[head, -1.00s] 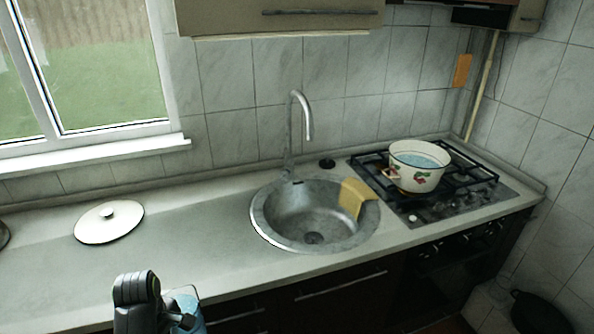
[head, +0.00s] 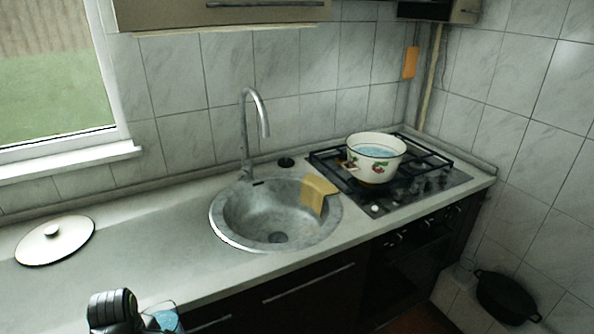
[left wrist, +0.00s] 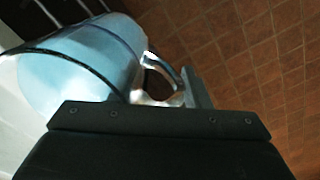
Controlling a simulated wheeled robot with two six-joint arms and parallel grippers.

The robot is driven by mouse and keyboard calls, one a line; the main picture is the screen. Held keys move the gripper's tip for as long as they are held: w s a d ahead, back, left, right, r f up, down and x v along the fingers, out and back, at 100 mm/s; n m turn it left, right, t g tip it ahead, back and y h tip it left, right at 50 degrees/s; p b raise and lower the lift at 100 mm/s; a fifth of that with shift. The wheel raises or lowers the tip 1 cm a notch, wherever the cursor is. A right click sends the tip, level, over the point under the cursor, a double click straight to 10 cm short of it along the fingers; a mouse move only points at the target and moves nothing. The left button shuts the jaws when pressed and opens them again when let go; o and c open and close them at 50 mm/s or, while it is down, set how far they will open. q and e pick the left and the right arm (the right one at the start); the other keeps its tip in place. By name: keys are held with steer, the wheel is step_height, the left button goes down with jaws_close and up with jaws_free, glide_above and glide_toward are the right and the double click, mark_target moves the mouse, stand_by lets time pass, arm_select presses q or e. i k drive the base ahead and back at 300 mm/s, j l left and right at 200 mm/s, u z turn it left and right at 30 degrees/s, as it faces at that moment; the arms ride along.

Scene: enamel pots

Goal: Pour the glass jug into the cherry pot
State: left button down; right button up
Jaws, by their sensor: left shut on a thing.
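The glass jug (left wrist: 85,65) holds light blue liquid and fills the upper left of the left wrist view, its handle toward the gripper. It also shows at the bottom of the head view (head: 165,318), partly cut off. My left gripper (left wrist: 165,98) is shut on the jug's handle, in front of the counter. The cherry pot (head: 376,160), white enamel with a cherry pattern and dark rim, stands upright on the stove at the right. Blue liquid shows inside it. The jug is well apart from the pot. My right gripper is not in view.
The stove (head: 440,181) has black grates. A round sink (head: 240,220) with a tall curved tap (head: 246,130) lies between jug and stove, a yellow cloth (head: 318,193) over its rim. A white lid (head: 55,240) lies on the left counter. A black pan (head: 505,297) is low at the right.

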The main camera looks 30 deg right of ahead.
mark_target(374, 158)
steer(key=z, duration=0.75)
steer(key=i+l+z, duration=0.1)
steer(key=z, duration=0.3)
steer(key=i+l+z, duration=0.1)
steer(key=z, duration=0.35)
steer(key=i+z, duration=0.75)
steer(key=i+j, duration=0.15)
steer(key=i, duration=0.25)
steer(key=i+j+z, duration=0.1)
steer(key=i, duration=0.3)
